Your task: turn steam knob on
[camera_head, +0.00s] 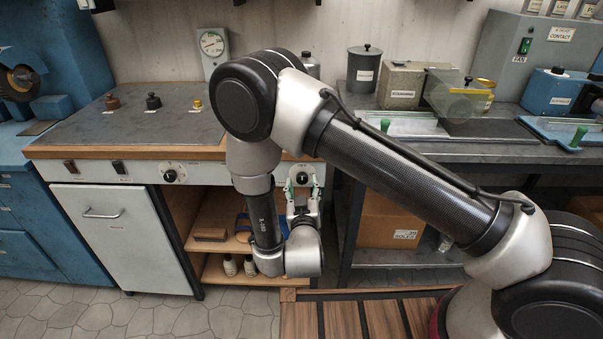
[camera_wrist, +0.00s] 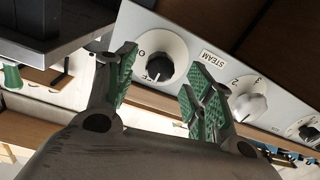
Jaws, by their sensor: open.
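The steam label (camera_wrist: 212,60) is on a pale control panel in the wrist view. Beside it is a black knob (camera_wrist: 157,68) on a white dial, with a pointer mark on its face. In the head view, a black knob (camera_head: 302,178) is on the front panel of the wooden-edged bench. My gripper (camera_head: 302,190) points at that knob, with a finger on either side. In the wrist view, my gripper (camera_wrist: 163,88) is open and empty, with green pads on its fingers. The dialled knob shows between the fingertips; contact cannot be told.
A grey knob (camera_wrist: 248,103) with a numbered dial lies to the right of the label. Another knob (camera_head: 171,175) is further left on the bench front. An open shelf (camera_head: 215,225) is below. A darker workbench (camera_head: 470,150) stands at right.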

